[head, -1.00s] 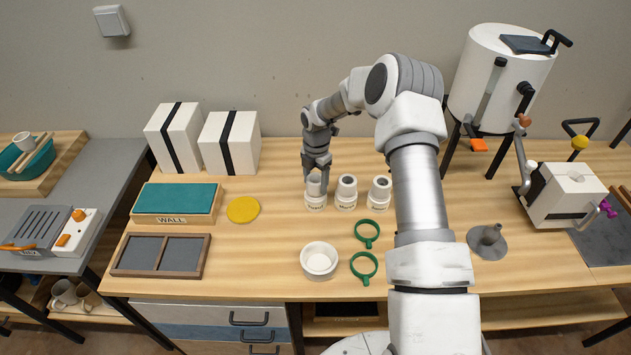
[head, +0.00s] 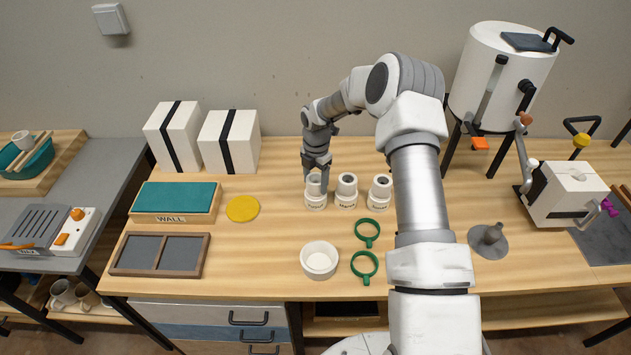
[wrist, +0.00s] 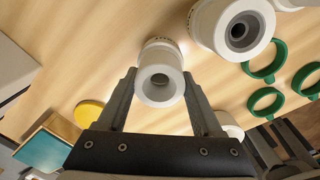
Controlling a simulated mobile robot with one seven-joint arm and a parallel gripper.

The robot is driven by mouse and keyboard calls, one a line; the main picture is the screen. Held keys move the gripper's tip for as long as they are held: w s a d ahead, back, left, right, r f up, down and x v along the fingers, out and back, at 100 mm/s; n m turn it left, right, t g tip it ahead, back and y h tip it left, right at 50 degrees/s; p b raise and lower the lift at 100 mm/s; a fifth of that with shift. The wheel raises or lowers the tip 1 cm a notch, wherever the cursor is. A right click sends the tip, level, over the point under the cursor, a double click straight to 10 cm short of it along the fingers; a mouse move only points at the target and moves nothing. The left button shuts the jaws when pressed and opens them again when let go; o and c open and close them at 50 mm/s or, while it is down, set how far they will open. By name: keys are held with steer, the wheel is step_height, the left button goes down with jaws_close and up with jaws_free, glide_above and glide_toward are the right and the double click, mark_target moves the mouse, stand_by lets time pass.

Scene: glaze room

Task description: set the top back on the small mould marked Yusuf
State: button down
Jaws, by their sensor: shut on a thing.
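Three small white moulds stand in a row on the bench, each with a lettered base and a narrower round top. The left mould (head: 316,201) has my gripper (head: 315,174) over it. In the wrist view its hollow round top (wrist: 160,86) sits between the two fingers of my gripper (wrist: 160,76), which are shut on it. The top is on or just above the base; I cannot tell if they touch. The middle mould (head: 346,191) and right mould (head: 381,191) are upright with tops on. The lettering is too small to read surely.
A white bowl (head: 319,260) and two green rings (head: 367,232) (head: 364,266) lie in front of the moulds. A yellow disc (head: 242,208) and a teal-topped block marked WALL (head: 176,200) are to the left. Bare wood lies between the disc and the moulds.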

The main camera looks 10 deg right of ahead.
jaws_free()
stand_by(0.4)
step_height(320, 180, up, 8)
steer(key=p, duration=0.4)
stand_by(0.8)
